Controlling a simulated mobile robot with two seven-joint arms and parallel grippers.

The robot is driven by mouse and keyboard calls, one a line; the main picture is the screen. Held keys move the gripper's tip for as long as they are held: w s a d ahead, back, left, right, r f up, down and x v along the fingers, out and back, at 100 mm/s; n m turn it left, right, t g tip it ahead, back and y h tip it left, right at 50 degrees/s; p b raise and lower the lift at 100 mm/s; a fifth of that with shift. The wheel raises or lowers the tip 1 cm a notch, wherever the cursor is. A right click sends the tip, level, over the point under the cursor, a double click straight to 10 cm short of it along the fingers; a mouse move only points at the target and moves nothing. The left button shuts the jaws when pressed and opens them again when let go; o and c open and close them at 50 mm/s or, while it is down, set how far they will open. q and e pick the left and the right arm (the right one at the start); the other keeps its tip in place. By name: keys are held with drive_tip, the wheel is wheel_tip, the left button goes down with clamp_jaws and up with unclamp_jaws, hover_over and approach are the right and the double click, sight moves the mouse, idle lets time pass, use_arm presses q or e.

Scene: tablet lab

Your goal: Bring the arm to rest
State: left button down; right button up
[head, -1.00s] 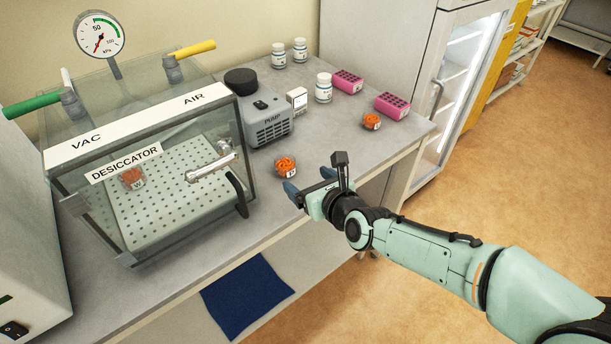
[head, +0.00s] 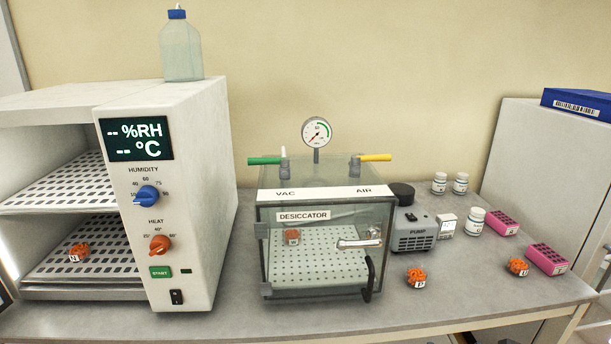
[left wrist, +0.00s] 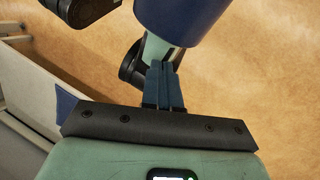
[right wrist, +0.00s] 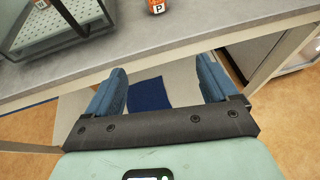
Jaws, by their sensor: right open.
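My right gripper (right wrist: 160,82) shows in the right wrist view with its two blue fingers wide apart and nothing between them. It is in front of the bench edge, apart from the orange dish marked P (right wrist: 157,6), which stands on the bench. My left gripper (left wrist: 164,88) shows in the left wrist view with its blue fingers together and nothing seen between them. It is over the tan floor, close to a dark blue and pale green part of my own body. Neither arm shows in the head view.
The bench holds the humidity chamber (head: 170,200), the glass desiccator (head: 315,215) with an orange dish inside, the pump (head: 412,232), white bottles and pink racks (head: 547,259).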

drive_tip(key=s+a+f+n+g+y+p, duration=0.1)
drive_tip(key=s+a+f+n+g+p, duration=0.1)
drive_tip(key=f+n, duration=0.45)
drive_tip(key=s+a+f+n+g+y+p, duration=0.1)
drive_tip(key=s+a+f+n+g+p, duration=0.2)
drive_tip(key=f, duration=0.7)
drive_tip(key=a+f+n+g+y+p, duration=0.1)
drive_tip(key=f+n+g, duration=0.1)
drive_tip(key=f+n, duration=0.6)
use_arm(q)
wheel_tip(320, 180, up, 10)
drive_tip(key=w+p, duration=0.1)
drive_tip(key=p, duration=0.4)
drive_tip(key=shift+r, duration=0.25)
use_arm(e)
drive_tip(key=s+a+f+n+g, duration=0.3)
drive_tip(key=s+f+n, duration=0.3)
drive_tip(key=s, duration=0.4)
drive_tip(key=s+a+f+n+g+y, duration=0.1)
drive_tip(key=s+a+f+n+g, duration=0.3)
drive_tip(key=s+n, duration=0.5)
wheel_tip(320, 180, down, 3)
drive_tip(key=s+a, duration=0.1)
drive_tip(key=a, duration=0.1)
drive_tip(key=shift+s+a+y, duration=0.3)
drive_tip(key=shift+s, duration=0.1)
